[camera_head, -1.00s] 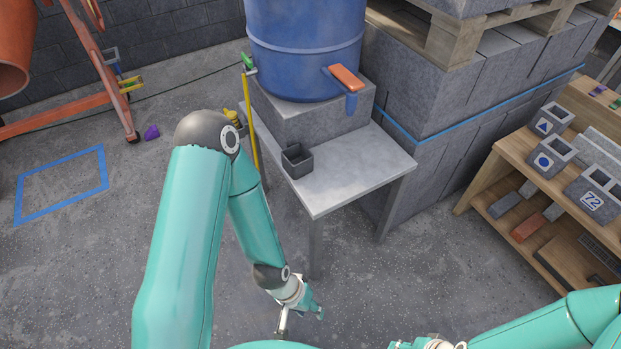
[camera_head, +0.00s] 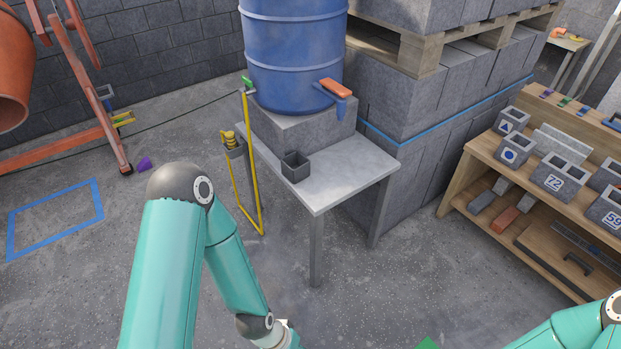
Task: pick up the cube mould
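The cube mould (camera_head: 296,167) is a small dark grey open-topped box. It stands upright on the light grey table (camera_head: 345,180), near its left edge and in front of the concrete block under the blue barrel. My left arm comes in at the lower left, with its elbow left of the table and its forearm pointing down. My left gripper is out of view below the bottom edge. My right arm shows only in the lower right corner, and its gripper is out of view. Nothing touches the mould except the table.
A blue barrel (camera_head: 294,60) with an orange-handled tap (camera_head: 335,89) stands on a concrete block (camera_head: 300,132). A wooden shelf (camera_head: 470,165) with hollow blocks is at right.

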